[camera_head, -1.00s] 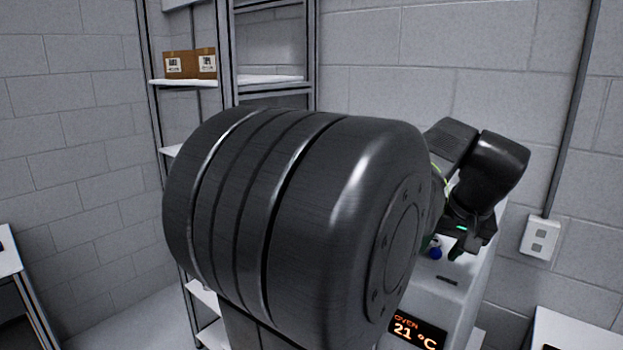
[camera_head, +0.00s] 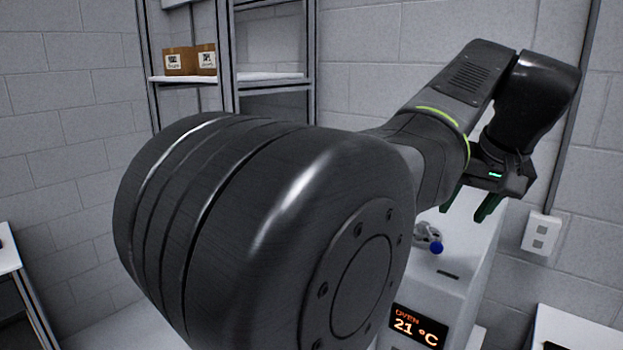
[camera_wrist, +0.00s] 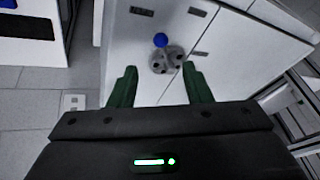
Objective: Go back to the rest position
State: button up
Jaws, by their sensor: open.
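My gripper (camera_head: 467,208) is open and empty, raised above the white oven (camera_head: 455,270) and pointing down. In the wrist view its two dark green fingers (camera_wrist: 160,88) are spread apart with nothing between them. A grey metal part with a blue knob (camera_head: 433,241) sits on the oven top, below the gripper and apart from it. In the wrist view the grey part (camera_wrist: 166,60) lies beyond the fingertips, with the blue knob (camera_wrist: 161,40) at its far side. My arm's large dark joint fills the middle of the head view and hides much behind it.
A metal shelf (camera_head: 268,77) with cardboard boxes (camera_head: 190,61) stands at the back left. A wall socket (camera_head: 541,232) is right of the oven. White table edges show at the lower left (camera_head: 8,262) and lower right (camera_head: 580,330). The oven display (camera_head: 417,326) reads 21 °C.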

aim_at(438, 243)
jog(key=p+x, duration=0.1)
jog(key=x, duration=0.9)
jog(key=shift+f, duration=0.15)
jog(key=shift+w+a+f, duration=0.15)
jog(key=shift+f, duration=0.05)
jog(key=shift+a+m+h, duration=0.3)
jog(key=shift+a+m, duration=0.3)
jog(key=shift+m, duration=0.2)
